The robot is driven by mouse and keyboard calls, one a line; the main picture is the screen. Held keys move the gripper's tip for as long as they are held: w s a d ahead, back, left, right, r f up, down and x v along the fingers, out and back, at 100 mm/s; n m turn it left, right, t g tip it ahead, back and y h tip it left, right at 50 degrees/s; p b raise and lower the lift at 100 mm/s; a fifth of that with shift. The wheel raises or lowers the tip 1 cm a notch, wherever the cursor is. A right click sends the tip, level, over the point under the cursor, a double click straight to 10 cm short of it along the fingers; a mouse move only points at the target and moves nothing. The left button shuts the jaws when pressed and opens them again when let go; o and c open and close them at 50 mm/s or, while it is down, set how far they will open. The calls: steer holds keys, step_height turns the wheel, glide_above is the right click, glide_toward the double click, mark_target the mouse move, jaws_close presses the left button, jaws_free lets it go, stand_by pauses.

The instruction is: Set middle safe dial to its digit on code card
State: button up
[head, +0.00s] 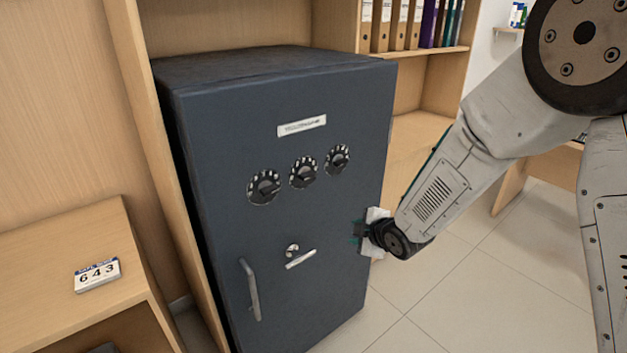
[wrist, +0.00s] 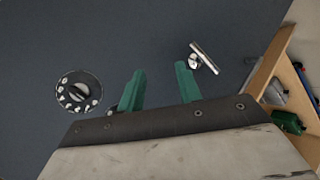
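The dark safe (head: 240,130) carries three black dials in a rising row. The middle dial (head: 303,173) sits between the left dial (head: 264,187) and the right dial (head: 338,159); its setting is too small to read. The code card (head: 97,275) shows 6 4 3, so its middle digit is 4. My gripper (head: 355,234) is at the safe's right side, below and right of the dials, touching none. In the wrist view my gripper's green fingers (wrist: 160,70) are apart and empty. One dial (wrist: 78,93) shows left of them; I cannot tell which.
A lever (head: 300,258) and a vertical handle (head: 250,290) stick out from the safe door below the dials. The lever also shows in the wrist view (wrist: 204,56). Wooden shelves with binders (head: 405,25) stand behind. The tiled floor (head: 450,290) at right is clear.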

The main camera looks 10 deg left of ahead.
steer(key=w+a+r+n+t+y, duration=0.2)
steer(key=a+r+n+y, duration=0.2)
steer(key=a, duration=0.1)
steer(key=n+t+y, duration=0.1)
steer(key=n+y, duration=0.3)
glide_toward(310, 177)
steer(key=a, duration=0.1)
steer(key=x, duration=0.8)
steer(key=shift+w+d, duration=0.25)
steer(key=shift+d, duration=0.05)
jaws_close()
